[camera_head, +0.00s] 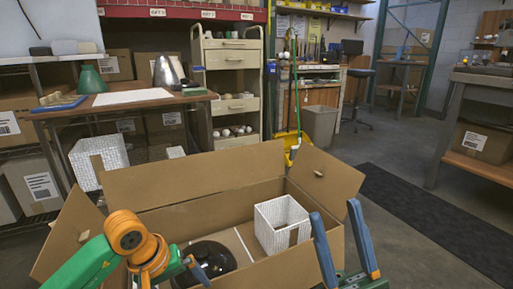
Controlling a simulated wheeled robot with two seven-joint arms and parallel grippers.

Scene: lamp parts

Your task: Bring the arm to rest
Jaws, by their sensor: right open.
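An open cardboard box (200,213) with its flaps folded out stands in front of me. Inside it are a white textured square lampshade (281,217) at the right and a black dome-shaped base (214,256) at the left. A second white textured shade (97,153) shows behind the box's left flap. My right gripper (333,209) is open, with its two blue-grey fingers pointing up by the box's right side and nothing between them. My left arm, green and orange, crosses the box's front left. A blue finger of my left gripper (195,268) shows low over the box; its jaw state is unclear.
A worktable (178,99) at the back left carries a green cone shade (91,80), a silver cone (166,72) and a white sheet. A drawer cabinet (232,60) and a grey bin (320,125) stand behind. Open floor and a dark mat (430,220) lie to the right.

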